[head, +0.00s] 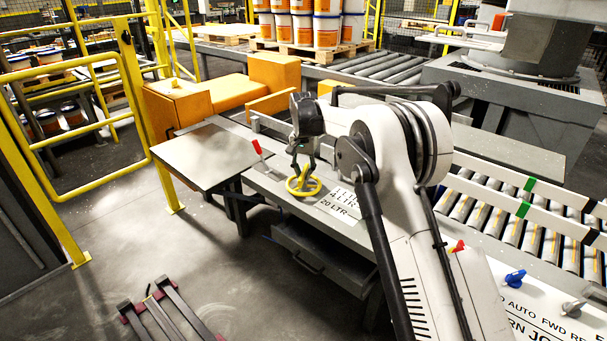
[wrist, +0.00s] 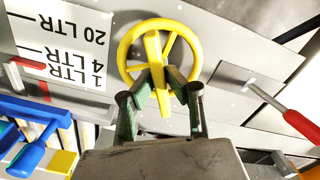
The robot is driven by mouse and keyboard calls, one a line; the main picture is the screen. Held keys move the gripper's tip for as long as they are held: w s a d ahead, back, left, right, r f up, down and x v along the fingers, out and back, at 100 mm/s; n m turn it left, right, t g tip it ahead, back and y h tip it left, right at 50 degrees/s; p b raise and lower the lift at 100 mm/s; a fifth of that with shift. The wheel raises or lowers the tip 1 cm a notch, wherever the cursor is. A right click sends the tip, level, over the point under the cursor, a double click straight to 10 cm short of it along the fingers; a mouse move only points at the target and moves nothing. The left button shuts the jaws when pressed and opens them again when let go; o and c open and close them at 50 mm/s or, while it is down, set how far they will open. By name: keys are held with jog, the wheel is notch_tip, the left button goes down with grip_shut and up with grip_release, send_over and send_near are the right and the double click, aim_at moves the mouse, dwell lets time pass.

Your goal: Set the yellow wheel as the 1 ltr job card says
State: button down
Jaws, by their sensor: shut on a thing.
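The yellow wheel (head: 304,193) is mounted on the grey bench, left of my arm in the head view. In the wrist view the yellow wheel (wrist: 153,48) shows its rim and spokes. My gripper (head: 302,165) is above it; in the wrist view my gripper (wrist: 160,86) has its fingers closed around a yellow bar across the wheel. Beside the wheel is a white scale plate (head: 340,204), marked 1 LTR, 4 LTR and 20 LTR. In the wrist view the scale plate (wrist: 65,38) appears upside down, with a red piece near its 1 LTR end. I cannot make out a job card.
A red-handled lever (head: 257,148) stands left of the wheel; the red lever (wrist: 297,122) is at the right in the wrist view. A blue knob (head: 515,277) is on the front panel. A roller conveyor (head: 500,215) lies right. Stacked pails (head: 327,30) stand behind.

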aim_at(304, 172)
jog(key=shift+m, duration=1.5)
jog(key=c, duration=1.8)
grip_release()
jog(key=shift+o, duration=0.2)
jog(key=shift+r, duration=0.1)
notch_tip(304, 172, up, 12)
